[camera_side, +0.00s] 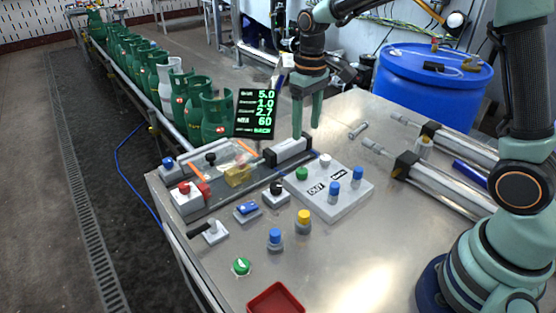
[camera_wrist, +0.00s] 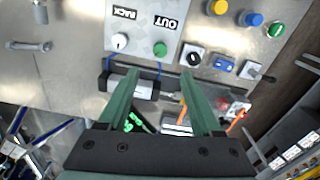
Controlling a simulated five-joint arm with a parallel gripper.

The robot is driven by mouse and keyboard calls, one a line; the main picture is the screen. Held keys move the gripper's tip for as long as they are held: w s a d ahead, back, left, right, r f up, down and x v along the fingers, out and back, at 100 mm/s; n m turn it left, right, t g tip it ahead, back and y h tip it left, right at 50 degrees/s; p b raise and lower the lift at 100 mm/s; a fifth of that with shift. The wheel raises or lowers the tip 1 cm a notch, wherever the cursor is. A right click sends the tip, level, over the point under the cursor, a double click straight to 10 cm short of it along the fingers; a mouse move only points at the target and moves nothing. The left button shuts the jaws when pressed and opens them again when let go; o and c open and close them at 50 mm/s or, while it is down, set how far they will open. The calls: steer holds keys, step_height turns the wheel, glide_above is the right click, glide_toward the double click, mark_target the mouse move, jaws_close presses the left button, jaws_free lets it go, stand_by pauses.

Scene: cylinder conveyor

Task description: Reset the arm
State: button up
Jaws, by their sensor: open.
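My gripper (camera_side: 308,112) is open and empty in the side view, its two green fingers pointing down above the back of the metal table. In the wrist view, the open fingers (camera_wrist: 160,92) reach toward a black-and-silver block (camera_wrist: 135,84). The same block (camera_side: 289,150) stands on the table below the gripper in the side view. A grey panel (camera_side: 352,186) marked OUT and BACK, with green, white and blue knobs, lies in front of it. Nothing is between the fingers.
A dark display (camera_side: 255,114) with green digits stands left of the gripper. Several green cylinders (camera_side: 217,118) line the conveyor (camera_side: 165,120). A blue drum (camera_side: 432,85) stands behind the table. Pneumatic cylinders (camera_side: 440,185) lie at right. A red tray (camera_side: 275,300) sits at the front edge.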

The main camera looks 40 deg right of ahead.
steer(key=s+d+r+m+t, duration=0.1)
steer(key=s+r+t, duration=0.4)
steer(key=s, duration=0.9)
steer(key=shift+s+d+r+m, duration=0.25)
steer(key=shift+s+r+m, duration=0.1)
steer(key=shift+r, duration=1.3)
jaws_close()
